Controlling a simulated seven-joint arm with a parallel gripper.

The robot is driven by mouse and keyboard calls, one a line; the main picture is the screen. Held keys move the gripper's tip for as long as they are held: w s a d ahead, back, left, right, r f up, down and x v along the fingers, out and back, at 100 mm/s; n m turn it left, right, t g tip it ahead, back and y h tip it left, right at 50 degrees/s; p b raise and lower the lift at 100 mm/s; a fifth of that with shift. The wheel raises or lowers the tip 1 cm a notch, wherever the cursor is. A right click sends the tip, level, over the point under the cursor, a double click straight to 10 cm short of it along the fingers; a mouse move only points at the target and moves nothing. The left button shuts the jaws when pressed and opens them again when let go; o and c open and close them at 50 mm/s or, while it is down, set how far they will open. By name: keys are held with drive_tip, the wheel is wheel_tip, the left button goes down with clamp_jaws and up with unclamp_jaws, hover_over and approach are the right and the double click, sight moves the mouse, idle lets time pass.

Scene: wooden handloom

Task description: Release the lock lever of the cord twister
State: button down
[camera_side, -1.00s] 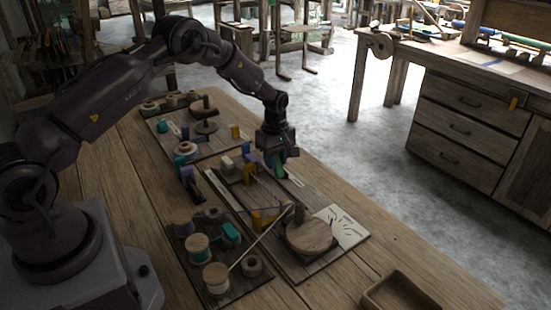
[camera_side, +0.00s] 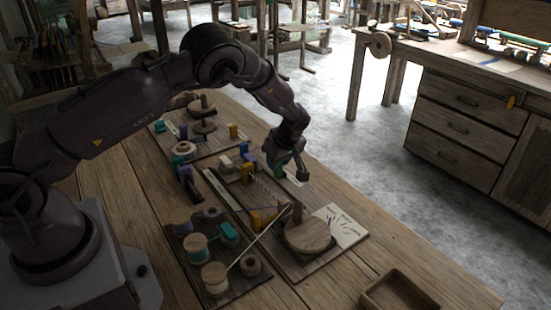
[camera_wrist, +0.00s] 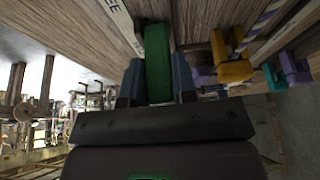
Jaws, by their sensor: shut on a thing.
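The lock lever appears as a green bar (camera_wrist: 157,50) in the wrist view. It stands between the two blue-grey fingers of my gripper (camera_wrist: 157,82), which touch it on both sides. In the side view my gripper (camera_side: 288,170) is tilted over the far end of the cord twister board (camera_side: 218,190); there the hand largely hides the lever. The twister also carries yellow pieces (camera_side: 262,219), a pale cord and a round wooden disc (camera_side: 307,235) at its near end.
A board with spools (camera_side: 215,278) lies to the near left. Another board with pegs and coloured blocks (camera_side: 233,131) lies behind. An empty wooden tray (camera_side: 372,298) sits at the near right.

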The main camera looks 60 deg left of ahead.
drive_tip(key=d+y, duration=0.1)
drive_tip(key=y, duration=0.1)
drive_tip(key=d+y, duration=0.1)
drive_tip(key=y, duration=0.1)
drive_tip(key=shift+f+y, duration=0.1)
drive_tip(key=shift+y, duration=0.2)
idle(0.3)
drive_tip(key=c, duration=0.9)
unclamp_jaws()
drive_tip(key=shift+d, duration=0.15)
drive_tip(key=v, duration=1.2)
drive_tip(key=shift+d, duration=0.4)
